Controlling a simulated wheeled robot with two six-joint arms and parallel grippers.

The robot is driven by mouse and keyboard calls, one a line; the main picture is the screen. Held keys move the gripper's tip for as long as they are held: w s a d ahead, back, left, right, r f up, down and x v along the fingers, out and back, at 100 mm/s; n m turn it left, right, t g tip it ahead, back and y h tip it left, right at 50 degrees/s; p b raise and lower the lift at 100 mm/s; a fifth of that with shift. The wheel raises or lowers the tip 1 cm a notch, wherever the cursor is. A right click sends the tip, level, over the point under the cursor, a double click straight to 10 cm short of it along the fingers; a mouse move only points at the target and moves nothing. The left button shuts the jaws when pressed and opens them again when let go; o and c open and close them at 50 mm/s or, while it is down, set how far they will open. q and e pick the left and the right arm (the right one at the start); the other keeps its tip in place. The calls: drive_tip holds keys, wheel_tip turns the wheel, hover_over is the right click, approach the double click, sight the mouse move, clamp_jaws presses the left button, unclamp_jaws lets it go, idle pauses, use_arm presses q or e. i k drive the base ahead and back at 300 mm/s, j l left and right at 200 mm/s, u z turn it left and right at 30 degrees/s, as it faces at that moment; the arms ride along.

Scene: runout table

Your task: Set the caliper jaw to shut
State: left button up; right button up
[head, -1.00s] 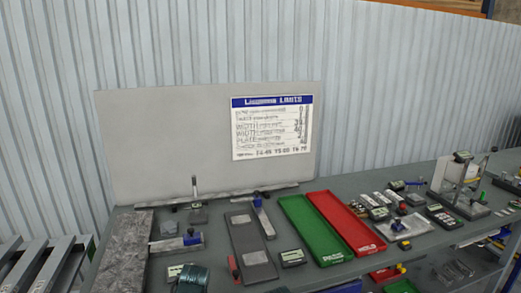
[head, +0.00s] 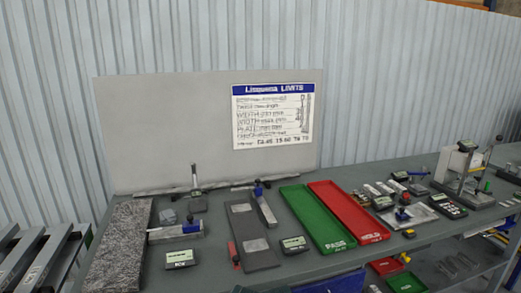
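I cannot tell for certain which tool is the caliper. One grey bar tool with a blue slider (head: 176,232) lies crosswise on the bench at the left, beside the speckled slab. A second grey bar with a blue part at its top end (head: 266,207) lies lengthwise to the right of the dark grey plate. Both are too small to show whether a jaw is open or shut. Neither of my grippers is in view.
A speckled slab (head: 118,248) lies at the left. A dark grey plate (head: 250,238), small display boxes (head: 180,259) (head: 293,245), a green tray (head: 318,218) and a red tray (head: 347,213) fill the middle. A grey board (head: 165,135) stands behind. Instruments crowd the right.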

sight(402, 214)
drive_tip(key=i+l+u, duration=0.35)
drive_tip(key=l+u, duration=0.15)
drive_tip(key=l, duration=0.2)
drive_tip(key=i+l+u, duration=0.1)
drive_tip(key=l+u, duration=0.2)
drive_tip(key=i+l+u, duration=0.1)
drive_tip(key=l+u, duration=0.15)
drive_tip(key=l, duration=0.25)
drive_tip(key=k, duration=0.35)
drive_tip(key=k+z, duration=0.15)
drive_tip(key=z, duration=1.8)
drive_tip(key=i+j, duration=0.15)
drive_tip(key=j, duration=0.15)
drive_tip(key=i+j, duration=0.1)
drive_tip(key=j, duration=0.25)
